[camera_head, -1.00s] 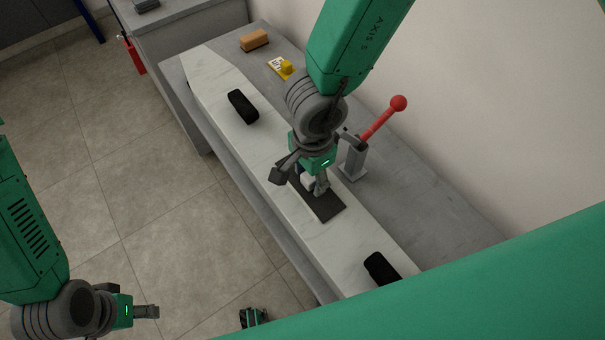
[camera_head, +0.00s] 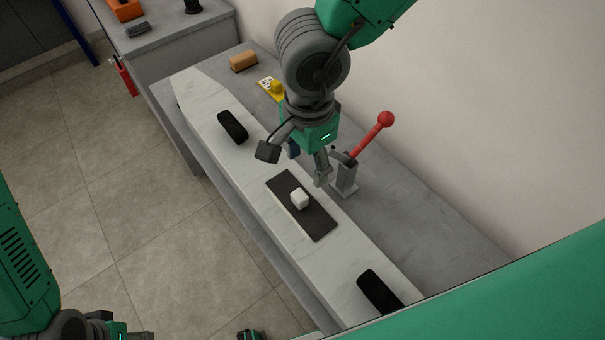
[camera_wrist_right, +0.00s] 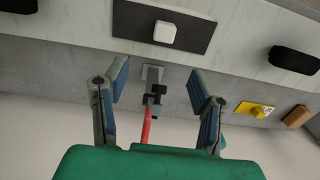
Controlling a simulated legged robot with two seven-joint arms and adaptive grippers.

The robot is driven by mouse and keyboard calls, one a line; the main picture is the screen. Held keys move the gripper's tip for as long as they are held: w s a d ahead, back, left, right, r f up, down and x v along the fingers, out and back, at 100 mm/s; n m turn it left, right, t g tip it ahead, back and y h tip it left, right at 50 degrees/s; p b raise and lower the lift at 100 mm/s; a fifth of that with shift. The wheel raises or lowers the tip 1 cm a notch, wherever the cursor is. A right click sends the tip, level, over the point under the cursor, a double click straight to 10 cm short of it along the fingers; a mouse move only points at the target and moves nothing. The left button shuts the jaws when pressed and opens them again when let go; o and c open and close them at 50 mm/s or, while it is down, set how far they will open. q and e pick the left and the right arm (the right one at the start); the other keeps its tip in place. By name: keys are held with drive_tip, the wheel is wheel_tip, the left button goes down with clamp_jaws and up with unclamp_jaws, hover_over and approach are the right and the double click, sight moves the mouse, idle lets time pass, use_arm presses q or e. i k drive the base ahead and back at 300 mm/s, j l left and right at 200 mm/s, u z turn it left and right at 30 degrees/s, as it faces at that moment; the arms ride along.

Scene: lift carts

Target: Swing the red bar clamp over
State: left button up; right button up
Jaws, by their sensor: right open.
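The red bar clamp (camera_head: 369,139) stands on the grey bench, a grey post with a red lever that slants up to a red ball at the upper right. In the right wrist view the clamp's red bar (camera_wrist_right: 146,127) shows between my open fingers. My right gripper (camera_head: 307,167) is open and empty, just left of the clamp post in the head view; in the right wrist view its two blue-padded fingers (camera_wrist_right: 158,88) are spread apart. I cannot tell whether it touches the clamp. My left gripper (camera_head: 135,336) is cut off at the bottom left edge.
A white marble-look board (camera_head: 262,210) lies along the bench. It carries a dark mat (camera_head: 318,225) with a white block (camera_head: 299,198), and black blocks (camera_head: 232,126) (camera_head: 379,291) toward its ends. A yellow item (camera_head: 274,88) and a brown block (camera_head: 243,61) lie further back.

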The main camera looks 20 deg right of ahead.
sight(386, 119)
drive_tip(key=k+j, duration=0.25)
drive_tip(key=k, duration=0.25)
drive_tip(key=k+j, duration=0.2)
drive_tip(key=k, duration=0.25)
drive_tip(key=k+j, duration=0.25)
drive_tip(key=k, duration=0.25)
